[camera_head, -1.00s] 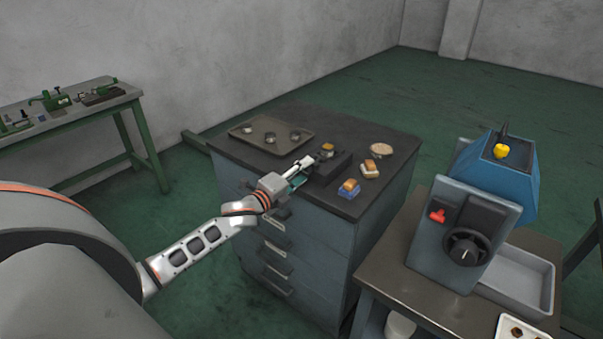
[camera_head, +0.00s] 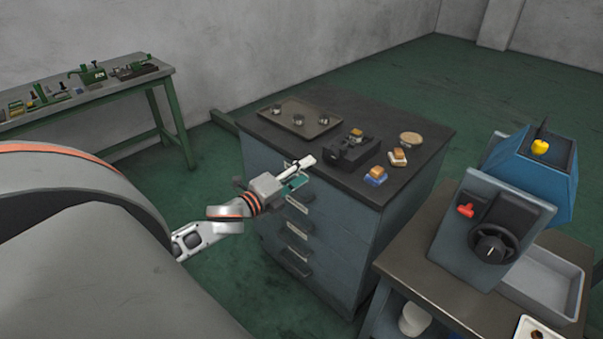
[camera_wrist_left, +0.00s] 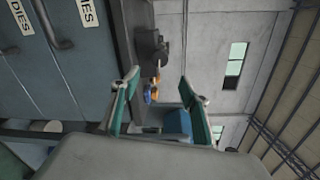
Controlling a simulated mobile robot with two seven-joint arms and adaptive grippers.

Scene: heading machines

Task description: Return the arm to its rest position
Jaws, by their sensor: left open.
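My left gripper (camera_head: 299,172) is in front of the near left edge of the grey drawer cabinet (camera_head: 325,232), close to its dark top. It is open and looks empty; in the left wrist view the two green-lined fingers (camera_wrist_left: 158,103) stand apart with nothing between them. My left arm comes in from the left, with a large pale arm part filling the lower left of the head view. My right gripper does not show in these frames.
On the cabinet stand a tray (camera_head: 273,118) with several small metal parts, a black fixture (camera_head: 343,158), a blue-based block (camera_head: 376,176), another block and a round disc (camera_head: 411,138). A blue machine (camera_head: 535,165) stands right. A green-legged bench (camera_head: 110,95) is back left.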

